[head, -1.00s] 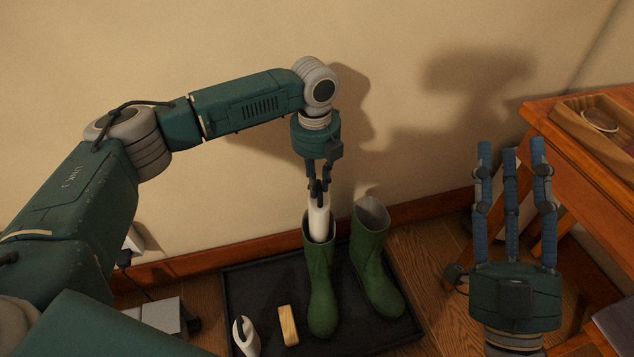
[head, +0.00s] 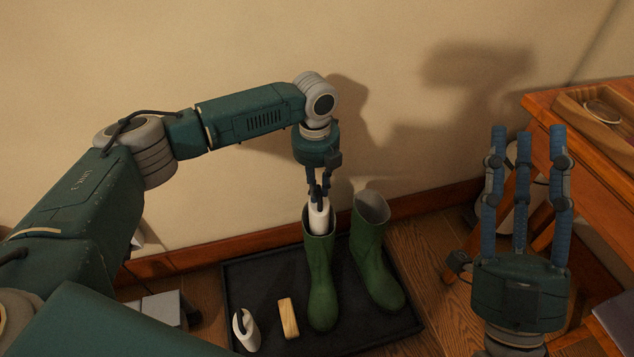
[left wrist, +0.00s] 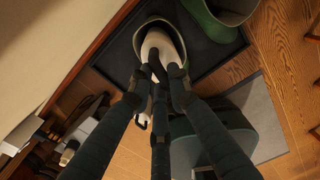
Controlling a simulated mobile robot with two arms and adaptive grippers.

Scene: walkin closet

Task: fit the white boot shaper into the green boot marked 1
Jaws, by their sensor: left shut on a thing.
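My left gripper (head: 319,194) is shut on the dark handle of a white boot shaper (head: 319,217). The shaper is upright, its lower part inside the shaft of the left green boot (head: 322,280) and its top above the rim. In the left wrist view the shaper (left wrist: 158,46) sits within the boot's opening (left wrist: 138,38). A second green boot (head: 374,262) stands just to the right, empty at its opening. I cannot read a number on either boot. My right gripper (head: 526,140) is open and empty, fingers pointing up, off to the right.
A black tray (head: 262,275) holds the boots, another white piece with a dark handle (head: 245,330) and a wooden block (head: 289,318). The wall is close behind the boots. A wooden table (head: 590,155) with a wooden tray (head: 598,110) stands at right.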

